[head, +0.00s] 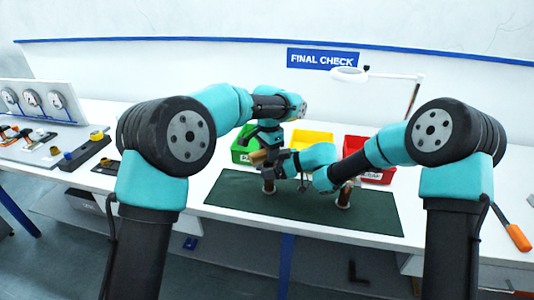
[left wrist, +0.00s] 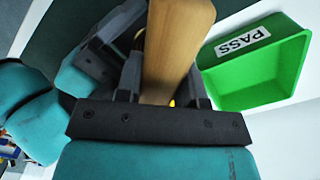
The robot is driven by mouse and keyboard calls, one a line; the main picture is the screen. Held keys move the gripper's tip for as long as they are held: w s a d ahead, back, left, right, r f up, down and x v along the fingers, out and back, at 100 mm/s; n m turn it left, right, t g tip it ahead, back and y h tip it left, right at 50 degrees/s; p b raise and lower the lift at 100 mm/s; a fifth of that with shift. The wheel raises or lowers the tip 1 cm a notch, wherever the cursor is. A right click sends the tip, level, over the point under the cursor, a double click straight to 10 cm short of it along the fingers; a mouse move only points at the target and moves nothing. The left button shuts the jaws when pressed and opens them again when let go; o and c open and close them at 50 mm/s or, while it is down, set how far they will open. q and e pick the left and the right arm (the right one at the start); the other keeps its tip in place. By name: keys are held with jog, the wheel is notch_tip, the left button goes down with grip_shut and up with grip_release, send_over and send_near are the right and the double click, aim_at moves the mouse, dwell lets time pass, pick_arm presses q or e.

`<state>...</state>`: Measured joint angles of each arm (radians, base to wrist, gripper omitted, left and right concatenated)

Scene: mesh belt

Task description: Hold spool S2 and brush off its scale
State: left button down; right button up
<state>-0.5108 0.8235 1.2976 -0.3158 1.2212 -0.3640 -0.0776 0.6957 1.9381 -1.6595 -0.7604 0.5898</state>
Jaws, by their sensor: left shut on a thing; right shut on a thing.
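My left gripper (head: 268,143) reaches down over the mat and is shut on a wooden piece (head: 261,156), likely a brush handle. In the left wrist view this long, smooth wooden piece (left wrist: 172,50) stands between the two dark fingers. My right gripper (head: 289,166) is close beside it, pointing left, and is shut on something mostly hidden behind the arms. Another spool (head: 344,197) stands further right, partly behind my right arm. No S2 label is readable. Scale cannot be made out.
The dark green mat (head: 230,200) has free room at front. A green PASS bin (head: 242,152), also in the left wrist view (left wrist: 255,92), a yellow bin (head: 314,139) and a red bin (head: 378,175) stand behind. A magnifier lamp (head: 350,74) stands at back right. An orange-handled tool (head: 518,237) lies far right.

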pick_arm(q)
jog(key=shift+w+d, duration=0.1)
jog(key=shift+d, duration=0.7)
jog(key=shift+s+a+r, duration=0.15)
jog(key=shift+s+a, duration=0.15)
jog(key=shift+a, duration=0.3)
jog(key=shift+s+a+r, duration=0.1)
jog(key=shift+s+a, duration=0.25)
jog(key=shift+a, duration=0.25)
jog(key=shift+s+a+r, duration=0.1)
jog(key=shift+s+a, duration=0.3)
